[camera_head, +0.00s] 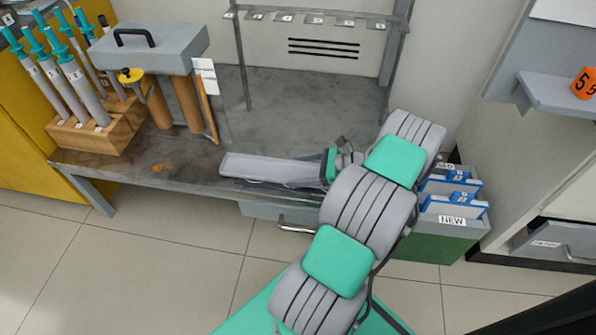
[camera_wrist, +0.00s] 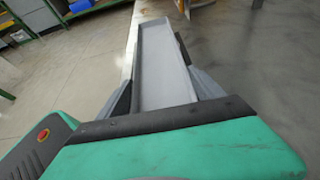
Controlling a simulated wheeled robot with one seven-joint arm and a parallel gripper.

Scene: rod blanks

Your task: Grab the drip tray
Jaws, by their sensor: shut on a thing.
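The drip tray (camera_head: 270,168) is a long, shallow grey channel. In the head view it lies along the front part of the grey bench top, its right end at my gripper (camera_head: 325,172). In the wrist view the tray (camera_wrist: 162,60) runs straight away from my gripper (camera_wrist: 163,98), between the two dark fingers. The fingers are shut on the tray's near end. My arm hides part of the bench to the right. I cannot tell whether the tray touches the bench top or is just above it.
A wooden block (camera_head: 98,125) with teal-topped tools stands at the bench's left. A grey box with a black handle (camera_head: 150,48) sits beside it. A metal rack (camera_head: 310,17) rises at the back. A green bin labelled NEW (camera_head: 440,238) stands right. The bench middle is clear.

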